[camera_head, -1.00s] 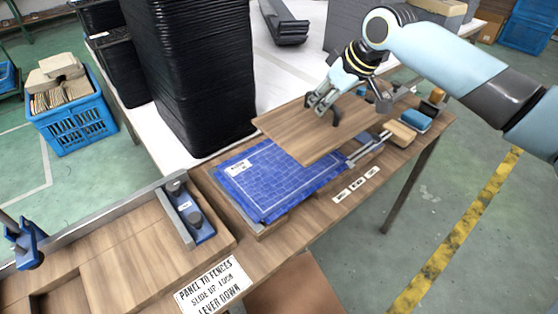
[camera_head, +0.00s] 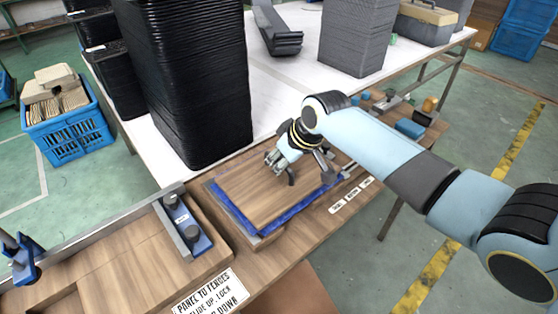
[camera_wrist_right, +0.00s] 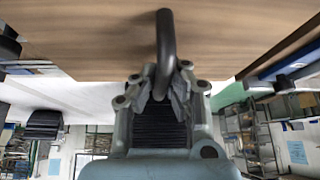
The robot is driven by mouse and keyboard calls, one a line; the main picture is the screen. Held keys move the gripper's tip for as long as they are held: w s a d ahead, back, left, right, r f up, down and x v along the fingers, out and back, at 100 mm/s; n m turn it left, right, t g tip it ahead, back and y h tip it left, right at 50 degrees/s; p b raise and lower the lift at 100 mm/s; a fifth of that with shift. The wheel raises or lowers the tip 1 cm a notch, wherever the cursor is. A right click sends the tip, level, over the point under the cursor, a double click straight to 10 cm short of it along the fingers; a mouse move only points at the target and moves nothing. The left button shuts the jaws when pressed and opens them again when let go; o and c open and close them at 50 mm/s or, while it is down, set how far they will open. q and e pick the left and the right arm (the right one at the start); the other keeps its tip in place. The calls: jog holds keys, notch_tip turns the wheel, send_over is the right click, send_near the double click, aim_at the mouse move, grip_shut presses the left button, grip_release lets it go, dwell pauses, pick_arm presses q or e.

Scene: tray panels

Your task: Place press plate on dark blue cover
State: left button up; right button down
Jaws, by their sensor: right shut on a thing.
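The press plate (camera_head: 255,197) is a flat wooden board with a dark curved handle. In the head view it lies over the dark blue cover (camera_head: 227,211), whose blue edge shows along the left and front sides. I cannot tell whether the plate touches the cover. My right gripper (camera_head: 284,176) is shut on the plate's handle, above the board. In the right wrist view the handle (camera_wrist_right: 166,45) rises between the fingers and the board (camera_wrist_right: 80,40) fills the upper part. My left gripper is not in view.
A tall stack of black trays (camera_head: 190,80) stands close behind the plate on the white table. A wooden fixture with a metal fence (camera_head: 175,228) and blue clamp lies to the left. Blue blocks (camera_head: 410,128) sit on the bench to the right, near small white labels (camera_head: 352,195).

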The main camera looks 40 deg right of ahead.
jog(key=c, duration=1.5)
grip_release()
jog(key=p+v, duration=0.1)
jog(key=v, duration=1.1)
